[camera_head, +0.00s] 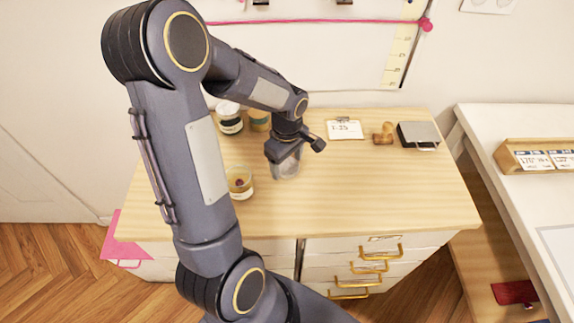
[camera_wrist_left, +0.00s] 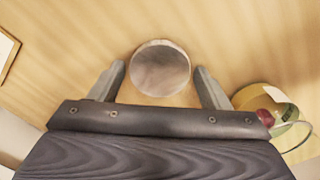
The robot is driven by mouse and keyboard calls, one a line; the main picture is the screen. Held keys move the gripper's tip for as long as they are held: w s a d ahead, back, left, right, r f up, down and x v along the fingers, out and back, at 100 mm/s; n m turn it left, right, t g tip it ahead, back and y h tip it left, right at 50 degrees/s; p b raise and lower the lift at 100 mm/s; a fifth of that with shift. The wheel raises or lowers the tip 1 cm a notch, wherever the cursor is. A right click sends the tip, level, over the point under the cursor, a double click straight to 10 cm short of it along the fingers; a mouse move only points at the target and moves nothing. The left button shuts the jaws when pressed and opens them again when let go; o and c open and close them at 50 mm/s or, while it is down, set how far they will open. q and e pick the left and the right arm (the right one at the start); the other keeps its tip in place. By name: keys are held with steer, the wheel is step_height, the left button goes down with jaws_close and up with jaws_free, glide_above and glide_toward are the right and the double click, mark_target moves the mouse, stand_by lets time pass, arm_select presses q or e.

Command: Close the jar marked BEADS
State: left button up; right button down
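My left gripper (camera_head: 284,152) points down over the middle of the wooden tabletop. In the left wrist view its two fingers (camera_wrist_left: 160,88) are spread on either side of a round grey top (camera_wrist_left: 160,68), with gaps on both sides. In the head view a greyish, glassy round thing (camera_head: 287,170) shows under the gripper, partly hidden by it. A glass jar (camera_head: 240,184) with yellowish and dark contents stands to its left; it also shows in the left wrist view (camera_wrist_left: 284,128), seemingly open. No BEADS marking is readable. My right gripper is not in view.
Two more jars, one dark-banded (camera_head: 230,122) and one greenish (camera_head: 259,121), stand behind, partly hidden by my arm. A clipboard card (camera_head: 345,129), a wooden stamp (camera_head: 383,133) and a dark-grey box (camera_head: 418,134) lie at the back right. The tabletop's (camera_head: 390,190) front right is clear.

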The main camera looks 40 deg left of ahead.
mark_target(287, 166)
arm_select(q)
steer(key=c, duration=0.7)
steer(key=shift+o, duration=0.2)
steer(key=shift+w+r, duration=0.1)
steer(key=shift+r, duration=0.4)
step_height(287, 166, up, 2)
steer(key=shift+r, duration=0.25)
steer(key=s+d+r+b, duration=0.1)
steer(key=s+d+r, duration=0.4)
steer(key=s+r, duration=0.4)
steer(key=s, duration=0.4)
steer(key=shift+d+r, duration=0.2)
steer(key=shift+r, duration=0.05)
